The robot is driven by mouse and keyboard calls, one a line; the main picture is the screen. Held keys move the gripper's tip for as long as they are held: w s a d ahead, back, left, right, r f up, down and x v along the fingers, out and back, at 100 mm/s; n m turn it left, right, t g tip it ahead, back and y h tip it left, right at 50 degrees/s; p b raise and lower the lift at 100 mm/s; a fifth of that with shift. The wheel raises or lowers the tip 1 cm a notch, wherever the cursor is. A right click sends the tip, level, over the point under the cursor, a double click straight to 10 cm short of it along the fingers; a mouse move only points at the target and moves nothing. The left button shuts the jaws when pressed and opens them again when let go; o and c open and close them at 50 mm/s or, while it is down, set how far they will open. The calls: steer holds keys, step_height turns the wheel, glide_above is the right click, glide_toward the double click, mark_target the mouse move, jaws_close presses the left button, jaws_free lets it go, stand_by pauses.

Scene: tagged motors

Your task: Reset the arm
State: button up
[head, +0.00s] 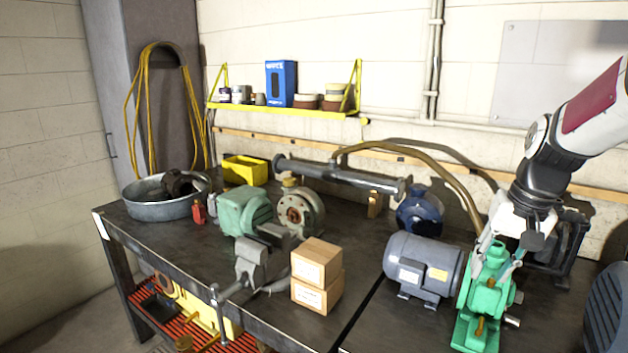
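My gripper (495,262) is at the right in the head view, at the end of my white and black arm, pointing down. Its pale fingers are spread apart over the top of a green pump (480,328), one on each side of its upper part. I cannot tell whether they touch it. The pump stands upright on the dark workbench (215,265). A grey motor (424,267) lies on the bench just left of the pump.
Close by are a dark blue motor (420,210) and a dark machine (606,310) at the right edge. Two stacked cardboard boxes (316,275), a vise (250,265), a green motor (245,210) and a metal tub (160,205) stand farther left. A yellow shelf (285,110) hangs behind.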

steer(key=s+a+r+n+t, duration=0.1)
steer(key=s+a+r+n, duration=0.1)
steer(key=s+a, duration=0.4)
steer(key=s+a+r+n+t, duration=0.2)
steer(key=s+a+r, duration=0.2)
steer(key=s, duration=1)
steer(key=a, duration=0.3)
steer(key=shift+a+n+t+h, duration=0.25)
steer(key=shift+n+t+h, duration=0.05)
steer(key=shift+h, duration=0.1)
steer(key=shift+r, duration=0.1)
